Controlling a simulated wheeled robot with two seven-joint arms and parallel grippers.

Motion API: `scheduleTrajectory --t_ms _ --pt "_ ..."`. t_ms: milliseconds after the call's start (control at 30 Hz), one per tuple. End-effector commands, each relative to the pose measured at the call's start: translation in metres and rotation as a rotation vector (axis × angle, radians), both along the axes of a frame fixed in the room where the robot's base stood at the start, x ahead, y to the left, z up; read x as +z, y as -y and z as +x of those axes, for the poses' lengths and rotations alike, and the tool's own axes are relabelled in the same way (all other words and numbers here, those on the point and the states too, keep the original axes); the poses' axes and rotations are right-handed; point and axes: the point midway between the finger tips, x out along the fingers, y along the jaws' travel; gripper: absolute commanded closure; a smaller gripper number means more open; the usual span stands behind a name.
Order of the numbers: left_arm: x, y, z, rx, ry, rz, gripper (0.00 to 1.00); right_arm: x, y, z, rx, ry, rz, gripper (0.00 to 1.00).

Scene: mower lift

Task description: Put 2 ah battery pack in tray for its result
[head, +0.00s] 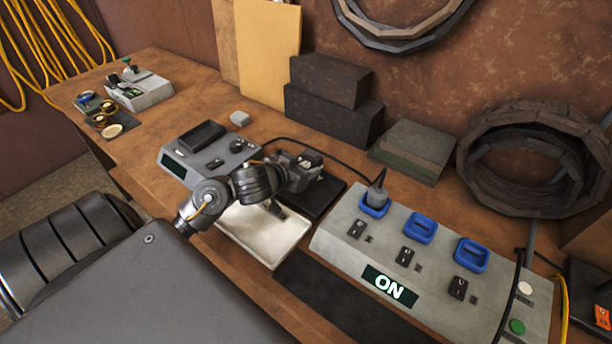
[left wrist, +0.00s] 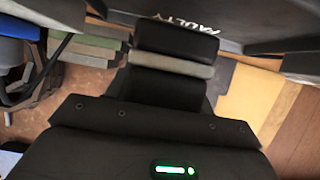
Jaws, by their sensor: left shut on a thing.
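My left gripper (head: 303,164) is shut above a dark tray (head: 325,196), between the grey tester and the socket unit. It holds a dark block, which I take to be the battery pack; in the left wrist view the block (left wrist: 178,40) shows as black with a pale grey band (left wrist: 172,65). Its own label cannot be read. A dark surface (left wrist: 255,25) with the word FAULTY lies beyond it there. A pale tray (head: 262,238) lies in front of the gripper, partly under my arm. The grey tester (head: 212,150) has a small display. My right gripper is not in view.
The socket unit (head: 335,240), with blue sockets and an ON display, stands right. A black cable runs behind the gripper to its plug. A dark mat (head: 335,300) lies in front. Dark blocks (head: 325,100) and a rope coil (head: 530,160) stand at the back.

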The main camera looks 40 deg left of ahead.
Motion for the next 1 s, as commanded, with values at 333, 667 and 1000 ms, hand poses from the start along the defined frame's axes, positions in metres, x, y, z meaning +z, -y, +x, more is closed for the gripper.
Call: scheduleTrajectory --t_ms 333,667,1000 --pt "-0.036 0.001 0.008 0.002 0.002 -0.004 0.90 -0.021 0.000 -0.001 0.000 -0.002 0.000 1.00" --pt "-0.038 0.000 0.008 0.000 0.003 -0.001 0.90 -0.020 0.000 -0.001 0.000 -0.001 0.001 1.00" --pt "-0.042 0.000 0.008 0.000 0.000 0.000 0.26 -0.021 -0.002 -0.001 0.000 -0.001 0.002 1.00"
